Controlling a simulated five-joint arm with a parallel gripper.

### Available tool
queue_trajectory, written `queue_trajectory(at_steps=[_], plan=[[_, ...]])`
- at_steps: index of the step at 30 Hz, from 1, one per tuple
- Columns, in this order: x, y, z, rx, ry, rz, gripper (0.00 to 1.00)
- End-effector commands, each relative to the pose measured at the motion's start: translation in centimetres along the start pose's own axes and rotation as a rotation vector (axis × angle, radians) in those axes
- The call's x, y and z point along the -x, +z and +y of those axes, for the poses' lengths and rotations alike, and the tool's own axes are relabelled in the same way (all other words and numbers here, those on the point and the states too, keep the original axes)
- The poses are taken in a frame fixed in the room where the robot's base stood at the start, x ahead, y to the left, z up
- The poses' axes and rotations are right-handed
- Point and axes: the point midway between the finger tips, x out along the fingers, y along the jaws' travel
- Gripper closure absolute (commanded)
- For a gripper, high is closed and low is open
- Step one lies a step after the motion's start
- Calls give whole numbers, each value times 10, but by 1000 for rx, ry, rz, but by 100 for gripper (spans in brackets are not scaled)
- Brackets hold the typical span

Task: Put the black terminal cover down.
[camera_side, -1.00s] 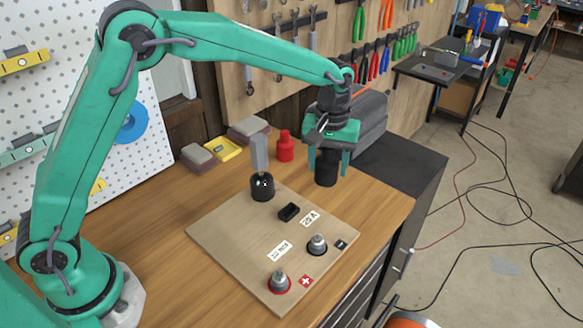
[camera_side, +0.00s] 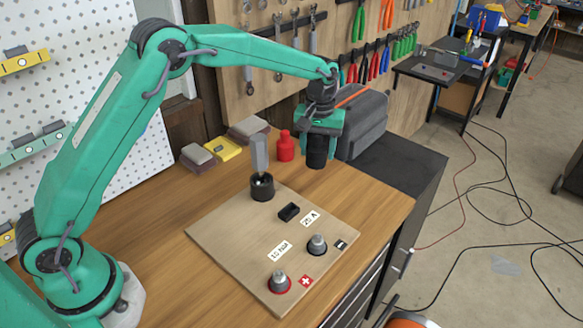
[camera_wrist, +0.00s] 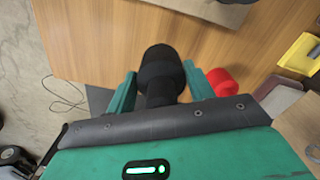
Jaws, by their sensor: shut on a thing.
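The black terminal cover (camera_side: 316,154) is in my gripper (camera_side: 318,142), upright, over the back right part of the wooden bench. In the side view I cannot tell whether its bottom touches the wood. In the wrist view the cover (camera_wrist: 160,66) sits between the two green fingers of my gripper (camera_wrist: 160,84), which are shut on it. A red terminal cover (camera_side: 285,146) stands on the bench to its left, and it also shows right of the fingers in the wrist view (camera_wrist: 224,82).
A board (camera_side: 240,228) carries two metal terminals, a small black block and a black round holder with a grey tool. A yellow tray (camera_side: 223,149) and sponges lie at the back. A grey bag (camera_side: 362,122) stands close behind right of my gripper. Bare wood lies around the red cover.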

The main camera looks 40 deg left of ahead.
Motion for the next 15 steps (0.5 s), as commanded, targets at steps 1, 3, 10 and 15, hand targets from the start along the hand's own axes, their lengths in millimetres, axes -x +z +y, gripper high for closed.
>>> queue_trajectory(at_steps=[1, 3, 10, 15], plan=[[-6, -8, -5, 3, -1, -1, 84], [-13, -18, -10, 3, -1, -1, 84], [-31, -45, -24, 2, 0, -1, 84], [-35, -51, -28, 0, 0, 0, 84]])
